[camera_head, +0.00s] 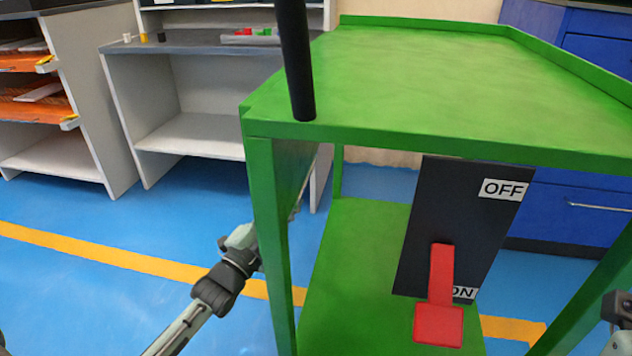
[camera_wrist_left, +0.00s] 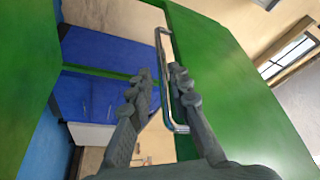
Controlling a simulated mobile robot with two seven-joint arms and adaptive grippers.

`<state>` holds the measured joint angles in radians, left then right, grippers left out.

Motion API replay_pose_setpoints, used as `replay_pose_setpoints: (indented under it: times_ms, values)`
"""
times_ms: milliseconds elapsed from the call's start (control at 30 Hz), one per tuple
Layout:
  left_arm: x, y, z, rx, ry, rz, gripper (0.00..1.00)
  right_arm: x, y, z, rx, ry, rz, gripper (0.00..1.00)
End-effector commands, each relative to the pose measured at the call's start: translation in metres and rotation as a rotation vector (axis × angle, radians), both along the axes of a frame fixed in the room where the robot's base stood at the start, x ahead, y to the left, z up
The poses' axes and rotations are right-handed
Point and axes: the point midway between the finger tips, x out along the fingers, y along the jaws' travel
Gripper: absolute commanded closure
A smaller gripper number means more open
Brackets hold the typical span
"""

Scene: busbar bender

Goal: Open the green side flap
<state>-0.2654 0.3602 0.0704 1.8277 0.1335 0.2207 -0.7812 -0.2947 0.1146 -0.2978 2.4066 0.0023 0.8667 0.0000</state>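The green side flap (camera_wrist_left: 245,75) fills the right of the left wrist view, with a silver bar handle (camera_wrist_left: 164,80) along its edge. In the head view the flap (camera_head: 292,165) shows as a darker panel under the left side of the green machine's top. My left gripper (camera_wrist_left: 161,70) has its fingers apart, with the handle between them, closer to the right finger. I cannot tell whether they touch. In the head view the front left post hides this gripper's fingers. Part of my right arm (camera_head: 618,310) shows at the lower right edge; its fingers are not visible.
The green machine frame (camera_head: 265,230) has a black panel (camera_head: 440,215) marked OFF and ON, with a red lever (camera_head: 440,305) at ON. A black rod (camera_head: 297,60) rises at the front left corner. Grey shelves (camera_head: 205,95) stand behind left. Blue floor is clear on the left.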

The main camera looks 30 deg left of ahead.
Motion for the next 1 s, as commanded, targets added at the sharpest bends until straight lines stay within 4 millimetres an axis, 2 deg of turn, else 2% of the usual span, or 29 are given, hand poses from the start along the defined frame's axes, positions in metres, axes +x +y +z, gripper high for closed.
replay_pose_setpoints:
  times_ms: [300, 500, 833, 1000]
  values:
    - [0.047, -0.004, 0.011, 0.000, -0.004, -0.001, 0.81, 0.002, 0.002, -0.001, -0.018, -0.025, 0.002, 1.00]
    - [0.068, -0.006, 0.015, 0.000, -0.001, 0.000, 0.81, 0.003, 0.003, 0.001, -0.026, -0.035, 0.002, 1.00]
    - [0.071, -0.006, 0.016, -0.001, 0.000, -0.001, 0.81, 0.003, 0.003, 0.002, -0.027, -0.036, 0.001, 1.00]
    - [0.071, -0.006, 0.016, -0.001, 0.000, -0.001, 1.00, 0.003, 0.003, 0.002, -0.027, -0.036, 0.001, 1.00]
